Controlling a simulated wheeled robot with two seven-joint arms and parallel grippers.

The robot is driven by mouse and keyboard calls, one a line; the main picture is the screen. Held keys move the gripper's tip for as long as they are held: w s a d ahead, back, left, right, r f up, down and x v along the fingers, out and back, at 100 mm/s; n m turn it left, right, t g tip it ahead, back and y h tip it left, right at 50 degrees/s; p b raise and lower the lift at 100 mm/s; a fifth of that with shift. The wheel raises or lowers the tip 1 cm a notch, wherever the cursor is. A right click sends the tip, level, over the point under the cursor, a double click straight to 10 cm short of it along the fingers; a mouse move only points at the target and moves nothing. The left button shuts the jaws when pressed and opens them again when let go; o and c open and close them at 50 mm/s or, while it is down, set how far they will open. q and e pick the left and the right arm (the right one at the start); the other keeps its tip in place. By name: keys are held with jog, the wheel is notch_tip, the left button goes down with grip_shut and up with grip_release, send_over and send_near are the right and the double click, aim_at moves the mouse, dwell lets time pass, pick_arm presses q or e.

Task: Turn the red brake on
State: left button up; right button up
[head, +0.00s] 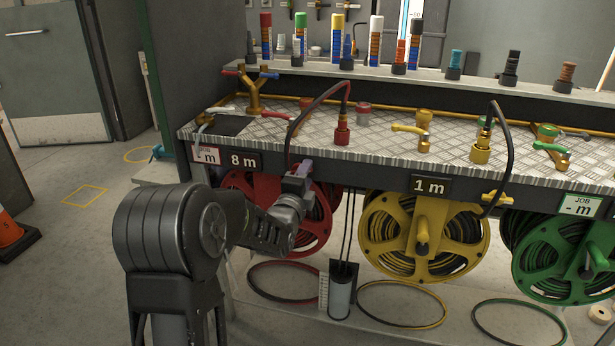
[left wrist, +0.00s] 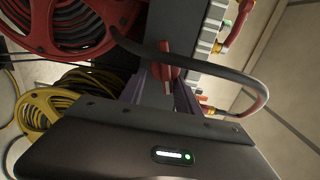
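The red reel (head: 318,222) hangs under the bench at the left, partly hidden by my left arm; its rim also shows in the left wrist view (left wrist: 112,17). The red brake handle (left wrist: 166,70) is on the dark panel beside the red reel. My left gripper (head: 298,178) is at this handle. In the left wrist view its two fingers (left wrist: 160,92) are apart, one on each side of the red handle, with a gap visible on the left side. In the head view the gripper mostly hides the handle. My right gripper is not in view.
A dark hose (head: 315,104) arches from the red coupling (head: 342,131) down past my gripper; it also crosses the left wrist view (left wrist: 205,67). The yellow reel (head: 377,235) and green reel (head: 524,268) hang to the right. An "8 m" sign (head: 243,161) is close left.

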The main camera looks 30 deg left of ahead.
pick_arm(q)
jog(key=shift+w+d+r, duration=0.1)
jog(key=shift+d, duration=0.1)
jog(key=v, duration=0.7)
jog(key=shift+s+p, duration=0.4)
